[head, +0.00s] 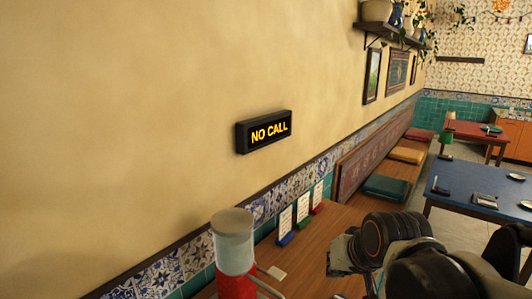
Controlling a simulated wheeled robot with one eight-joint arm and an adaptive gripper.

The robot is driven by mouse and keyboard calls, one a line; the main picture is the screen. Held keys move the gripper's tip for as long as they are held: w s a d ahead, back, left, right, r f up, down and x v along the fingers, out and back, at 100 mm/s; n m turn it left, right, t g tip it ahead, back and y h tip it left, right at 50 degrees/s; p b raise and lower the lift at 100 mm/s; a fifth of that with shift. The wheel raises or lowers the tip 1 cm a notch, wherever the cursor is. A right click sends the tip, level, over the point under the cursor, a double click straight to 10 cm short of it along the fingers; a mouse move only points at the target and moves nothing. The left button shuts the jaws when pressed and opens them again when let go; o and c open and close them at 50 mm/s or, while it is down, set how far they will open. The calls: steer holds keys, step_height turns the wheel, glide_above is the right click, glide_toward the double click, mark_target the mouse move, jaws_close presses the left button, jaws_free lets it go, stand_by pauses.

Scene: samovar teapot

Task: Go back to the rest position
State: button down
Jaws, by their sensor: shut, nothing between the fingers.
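My arm, dark and jointed, reaches in from the lower right of the head view over the wooden counter. My gripper (345,256) is at the left end of it, grey and seen partly from behind. It is shut, with nothing seen held in it. Its fingertips are hard to make out. It is to the right of the red-based dispenser and apart from it.
A dispenser (234,245) with a clear tank stands on the wooden counter (308,262). Several small cards in coloured holders (302,211) stand along the tiled wall. A blue table (465,192) is at right.

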steer(key=s+d+f+n+h, duration=0.1)
steer(key=s+d, duration=0.4)
steer(key=s, duration=0.7)
steer(key=shift+f, duration=0.35)
